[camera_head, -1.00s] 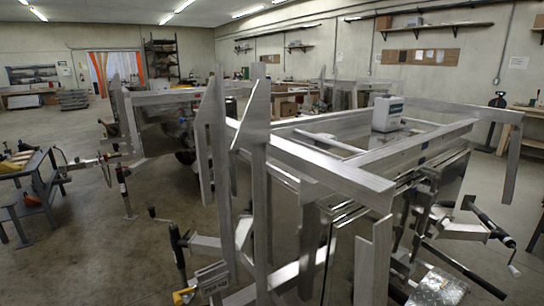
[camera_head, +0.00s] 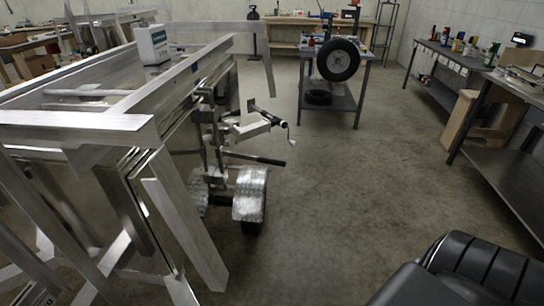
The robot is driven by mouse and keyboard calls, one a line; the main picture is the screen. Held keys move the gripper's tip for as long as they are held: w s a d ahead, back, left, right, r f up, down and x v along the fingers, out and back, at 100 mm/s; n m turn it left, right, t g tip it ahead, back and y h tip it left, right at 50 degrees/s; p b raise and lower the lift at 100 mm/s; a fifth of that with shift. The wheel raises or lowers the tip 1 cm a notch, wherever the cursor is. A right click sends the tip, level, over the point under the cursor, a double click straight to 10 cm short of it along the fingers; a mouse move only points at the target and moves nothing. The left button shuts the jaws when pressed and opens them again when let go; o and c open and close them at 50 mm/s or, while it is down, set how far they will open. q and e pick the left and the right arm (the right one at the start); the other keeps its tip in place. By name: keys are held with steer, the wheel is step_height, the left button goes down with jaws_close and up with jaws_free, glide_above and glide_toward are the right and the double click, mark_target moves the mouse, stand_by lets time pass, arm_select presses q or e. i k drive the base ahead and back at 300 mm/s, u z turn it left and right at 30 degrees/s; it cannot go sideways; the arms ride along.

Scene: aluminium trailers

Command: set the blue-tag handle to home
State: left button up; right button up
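No handle with a blue tag can be made out in this view. On the near aluminium trailer (camera_head: 80,128) there is a crank handle (camera_head: 283,128) with a dark grip on its right side. Below it a dark bar-like lever (camera_head: 255,158) points right. I cannot see a tag on either. Neither of my grippers is in view.
A white box with a green label (camera_head: 152,44) sits on the trailer frame. A bench with a tyre (camera_head: 338,59) stands at the back. Benches (camera_head: 510,165) line the right wall. The middle floor is clear.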

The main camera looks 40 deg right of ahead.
mark_target(220, 153)
steer(key=z, duration=0.95)
steer(key=k, duration=1.65)
steer(key=z, duration=0.9)
steer(key=i, duration=2.85)
steer(key=u, duration=2.25)
